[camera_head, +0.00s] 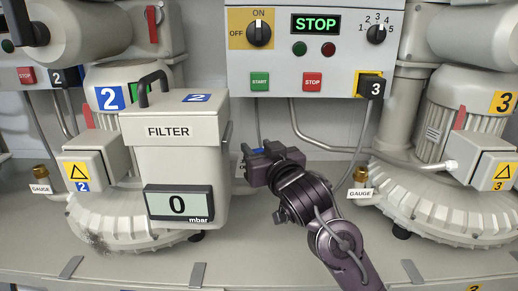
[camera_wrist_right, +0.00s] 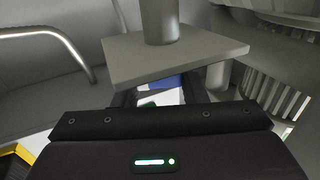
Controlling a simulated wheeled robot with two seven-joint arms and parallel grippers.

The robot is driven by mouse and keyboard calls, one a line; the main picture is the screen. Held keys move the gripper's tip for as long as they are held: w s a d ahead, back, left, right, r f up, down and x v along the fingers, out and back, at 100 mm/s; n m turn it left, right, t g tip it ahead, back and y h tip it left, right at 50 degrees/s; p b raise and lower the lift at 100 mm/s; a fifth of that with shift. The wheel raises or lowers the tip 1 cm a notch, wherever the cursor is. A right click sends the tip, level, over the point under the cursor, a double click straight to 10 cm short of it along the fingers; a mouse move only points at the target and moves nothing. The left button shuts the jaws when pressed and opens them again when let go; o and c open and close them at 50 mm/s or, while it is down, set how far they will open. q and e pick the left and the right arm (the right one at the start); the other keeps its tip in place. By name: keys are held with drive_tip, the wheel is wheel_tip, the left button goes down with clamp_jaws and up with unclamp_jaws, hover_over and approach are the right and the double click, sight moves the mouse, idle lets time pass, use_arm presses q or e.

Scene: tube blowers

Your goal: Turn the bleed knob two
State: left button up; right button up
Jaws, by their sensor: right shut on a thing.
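My right gripper (camera_head: 256,165) is just right of the filter box (camera_head: 172,165) marked 2. It is shut on a small part that it mostly hides. A bit of blue (camera_head: 258,150) shows at its jaws, and the right wrist view shows a blue and white patch (camera_wrist_right: 165,84) between the fingers. This appears to be at bleed knob two, but the knob's shape and turn cannot be made out. The filter's display (camera_head: 179,204) reads 0 mbar. My left gripper is not in view.
A grey plate with a round post (camera_wrist_right: 170,55) stands close beyond the fingers in the right wrist view. The control panel (camera_head: 315,50) reads STOP above. Blower 3 (camera_head: 450,205) is at the right. The bench front between the blowers is mostly clear.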

drive_tip(key=shift+w+r+n+g+y+p, duration=0.15)
drive_tip(key=shift+n+g+y+p, duration=0.4)
drive_tip(key=shift+y+p, duration=0.5)
drive_tip(key=shift+s+r+n+g+y+p, duration=0.15)
drive_tip(key=shift+n+g+y+p, duration=0.35)
drive_tip(key=shift+p, duration=0.85)
drive_tip(key=shift+w+f+n+g+y, duration=0.15)
drive_tip(key=shift+n+g+y, duration=0.1)
drive_tip(key=shift+n+y, duration=0.35)
drive_tip(key=shift+f+n+g+y, duration=0.1)
drive_tip(key=shift+n+g+y, duration=1.9)
drive_tip(key=shift+g, duration=0.4)
drive_tip(key=shift+a+p, duration=0.1)
drive_tip(key=shift+p, duration=0.2)
drive_tip(key=o, duration=1)
